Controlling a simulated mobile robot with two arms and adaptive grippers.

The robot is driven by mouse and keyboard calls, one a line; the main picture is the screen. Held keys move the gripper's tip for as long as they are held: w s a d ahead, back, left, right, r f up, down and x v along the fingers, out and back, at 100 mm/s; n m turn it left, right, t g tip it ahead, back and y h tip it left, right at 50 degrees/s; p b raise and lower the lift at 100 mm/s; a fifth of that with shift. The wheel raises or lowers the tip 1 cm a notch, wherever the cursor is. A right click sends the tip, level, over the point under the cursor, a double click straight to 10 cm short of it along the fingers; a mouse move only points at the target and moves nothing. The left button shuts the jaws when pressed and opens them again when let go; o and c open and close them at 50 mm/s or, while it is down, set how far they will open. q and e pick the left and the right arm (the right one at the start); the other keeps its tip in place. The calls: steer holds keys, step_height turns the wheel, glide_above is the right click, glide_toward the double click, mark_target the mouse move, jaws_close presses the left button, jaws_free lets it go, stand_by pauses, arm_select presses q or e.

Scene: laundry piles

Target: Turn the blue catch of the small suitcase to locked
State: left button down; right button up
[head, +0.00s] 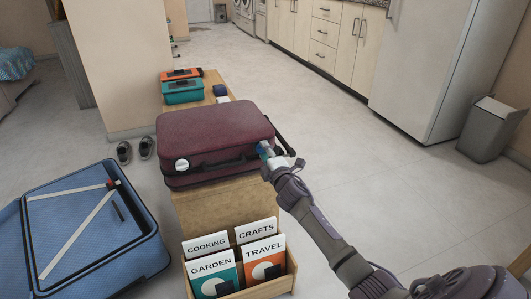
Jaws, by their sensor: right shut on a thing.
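The small maroon suitcase (212,128) lies flat and shut on a low wooden bench. Its blue catch (263,148) shows at the right end of its front side, partly hidden by my right gripper. My right gripper (271,156) reaches in from the lower right and is shut on the blue catch. The fingertips are small here, and which way the catch is turned cannot be told. A dark handle and a round white disc (182,164) are on the suitcase's front. My left gripper is not in view.
A wooden box of book-like folders (290,269) stands in front of the suitcase. Orange and teal cases (183,92) lie behind it on the bench (215,207). An open blue suitcase (95,235) is at the left.

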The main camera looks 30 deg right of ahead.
steer(key=o, duration=1.1)
steer(key=v, duration=1.2)
